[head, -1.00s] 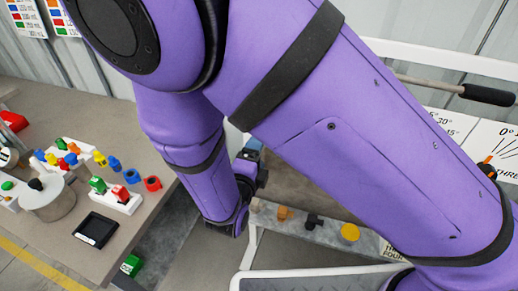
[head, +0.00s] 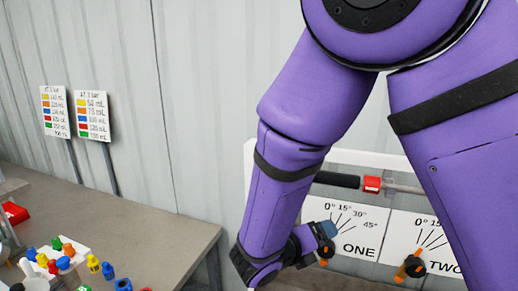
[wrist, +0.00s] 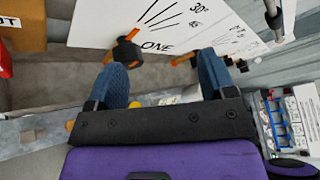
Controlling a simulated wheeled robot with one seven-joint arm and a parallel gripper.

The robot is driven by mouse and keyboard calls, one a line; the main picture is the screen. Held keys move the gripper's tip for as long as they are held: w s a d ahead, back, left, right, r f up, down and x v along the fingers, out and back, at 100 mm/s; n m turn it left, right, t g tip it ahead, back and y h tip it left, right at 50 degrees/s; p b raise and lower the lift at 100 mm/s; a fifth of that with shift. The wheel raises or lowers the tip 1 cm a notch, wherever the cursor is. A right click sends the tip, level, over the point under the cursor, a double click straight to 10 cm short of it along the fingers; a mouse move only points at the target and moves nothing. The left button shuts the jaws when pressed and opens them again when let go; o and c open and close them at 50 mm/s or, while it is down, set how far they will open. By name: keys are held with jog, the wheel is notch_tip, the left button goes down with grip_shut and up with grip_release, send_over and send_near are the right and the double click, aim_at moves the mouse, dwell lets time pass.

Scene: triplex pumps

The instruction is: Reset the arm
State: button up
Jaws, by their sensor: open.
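My purple arm (head: 310,120) bends down across the right half of the head view. My gripper (head: 326,231) shows only in part there, with a blue finger in front of the white dial panel (head: 350,209), close to the dial marked ONE. In the wrist view, the two blue fingers of my gripper (wrist: 161,70) stand wide apart with nothing between them. A black and orange knob (wrist: 127,52) of the panel lies just beyond the left finger, apart from it as far as I can tell.
A bench (head: 130,225) at lower left carries several coloured pieces. Two colour-coded signs (head: 92,115) stand behind it. A black handle with a red collar (head: 372,184) runs above the dials, and the TWO knob (head: 411,267) is partly beside my arm. The wall area at upper left is clear.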

jog(key=s+d+r+m+g+y, duration=0.2)
jog(key=s+d+r+m+g, duration=0.25)
jog(key=d+m, duration=0.4)
jog(key=s+d+r+m+g+y, duration=0.35)
jog(key=d+r+m, duration=0.25)
jog(key=m, duration=0.5)
jog(key=s+d+r+m+t+y, duration=0.3)
jog(key=s+r+m+y, duration=0.3)
jog(key=m, duration=1)
jog(key=shift+s+r+m+t, duration=0.4)
jog(key=shift+s+r, duration=1.4)
jog(key=shift+s, duration=0.4)
